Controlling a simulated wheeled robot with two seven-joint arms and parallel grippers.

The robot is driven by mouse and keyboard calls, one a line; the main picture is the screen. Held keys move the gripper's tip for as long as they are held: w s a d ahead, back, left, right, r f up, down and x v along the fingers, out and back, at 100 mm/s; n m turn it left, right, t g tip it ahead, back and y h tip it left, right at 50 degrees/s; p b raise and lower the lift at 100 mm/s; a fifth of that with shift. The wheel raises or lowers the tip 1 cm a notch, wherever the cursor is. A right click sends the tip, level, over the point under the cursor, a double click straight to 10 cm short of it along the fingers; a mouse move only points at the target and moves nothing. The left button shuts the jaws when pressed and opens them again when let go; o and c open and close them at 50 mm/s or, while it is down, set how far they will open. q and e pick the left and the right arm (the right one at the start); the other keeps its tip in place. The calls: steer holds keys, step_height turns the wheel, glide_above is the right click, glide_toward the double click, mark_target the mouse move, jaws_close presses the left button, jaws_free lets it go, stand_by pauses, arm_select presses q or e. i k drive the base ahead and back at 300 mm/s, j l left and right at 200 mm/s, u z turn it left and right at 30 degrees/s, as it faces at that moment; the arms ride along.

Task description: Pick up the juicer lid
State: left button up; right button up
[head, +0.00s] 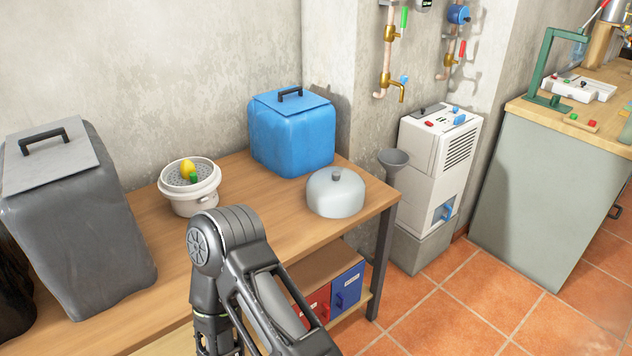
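The likely juicer lid is a pale grey-white dome (335,195) with a dark round knob on top. It sits on the wooden table (240,250) near its right front corner, in front of the blue container. A white round pot (189,196), which looks like the juicer, stands left of it. A perforated tray (181,174) sits in the pot's top, with a yellow piece (187,169) and a small green piece (194,178) on it. One of my arms is bent in front of the table, below and left of the dome. Neither gripper is in view.
A blue lidded container (291,133) stands behind the dome; a large grey one (77,230) stands at the left. Red and blue boxes (346,290) sit on the shelf below. A grey funnel (393,158) and white machine (437,140) stand right of the table. Tiled floor is open at right.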

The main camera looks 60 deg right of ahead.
mark_target(333, 192)
steer(key=z, duration=2)
steer(key=i, duration=0.4)
steer(key=i+j+z, duration=0.1)
steer(key=i, duration=0.35)
steer(key=z, duration=1.3)
